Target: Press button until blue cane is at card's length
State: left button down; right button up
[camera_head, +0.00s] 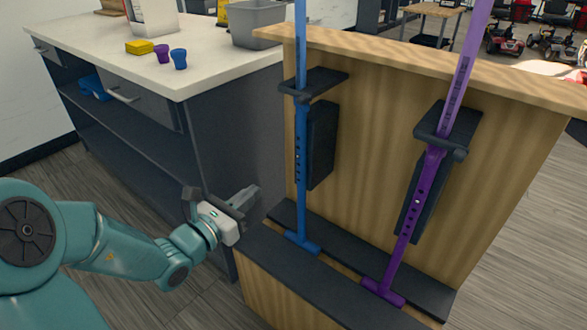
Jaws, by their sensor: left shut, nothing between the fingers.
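A blue cane (301,170) stands upright in a wooden rack (360,120), passing through a dark upper bracket, with its foot on the dark lower ledge. A row of small holes runs along its lower tube. No button or card can be made out clearly. A purple cane (420,190) stands tilted in the same rack, to the right. My left gripper (248,197) is shut and empty, left of the blue cane's lower part and apart from it in the picture. My right gripper is not in view.
A dark counter with a white top (90,45) stands at the left, holding a yellow sponge-like block (139,47), purple cup (162,53), blue cup (180,59) and grey bin (258,24). Scooters (509,30) stand far back right. Floor at right is clear.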

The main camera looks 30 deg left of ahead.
aim_at(299, 154)
pick_arm(q)
jog(key=shift+a, duration=0.15)
jog(key=w, duration=0.4)
jog(key=w+b, duration=0.1)
jog(key=w, duration=0.4)
jog(key=w+b, duration=0.1)
jog(key=w, duration=0.4)
jog(key=shift+d, duration=0.35)
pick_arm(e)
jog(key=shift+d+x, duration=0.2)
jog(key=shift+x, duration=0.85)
pick_arm(q)
jog(key=shift+w, duration=0.2)
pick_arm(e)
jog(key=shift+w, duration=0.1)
pick_arm(q)
jog(key=shift+w, duration=0.4)
jog(key=shift+w+d+r, duration=0.1)
jog(key=shift+w+r, duration=0.1)
jog(key=shift+r, duration=0.2)
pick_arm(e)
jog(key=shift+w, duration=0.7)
pick_arm(q)
jog(key=shift+s+f, duration=0.1)
jog(key=shift+f, duration=0.05)
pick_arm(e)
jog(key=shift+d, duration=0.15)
